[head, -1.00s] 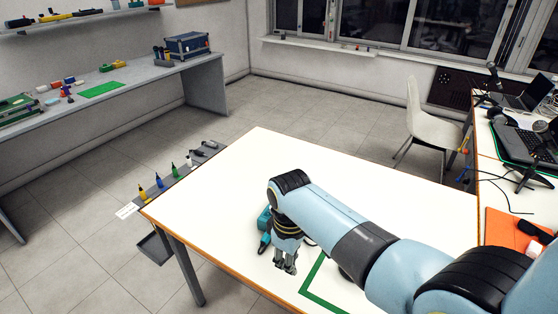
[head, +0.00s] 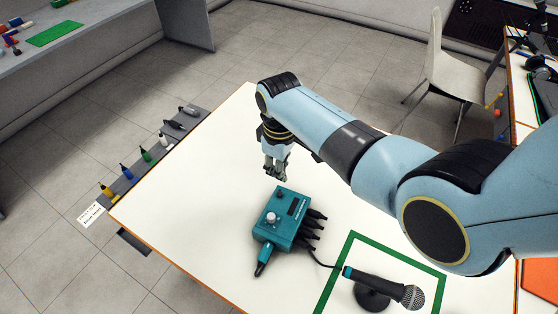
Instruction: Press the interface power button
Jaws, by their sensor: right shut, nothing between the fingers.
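The interface is a teal box (head: 285,216) on the white table, with a light round knob and a dark panel on its top. Several black plugs stick out of its right side, and a teal plug sits at its lower left. I cannot make out the power button at this size. My right gripper (head: 275,176) is shut and empty. It points down, just beyond the far edge of the box, and appears apart from it. My left gripper is not in view.
A microphone (head: 385,287) on a black stand is inside a green taped outline (head: 335,272) at the front right. The left part of the white table (head: 190,225) is clear.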

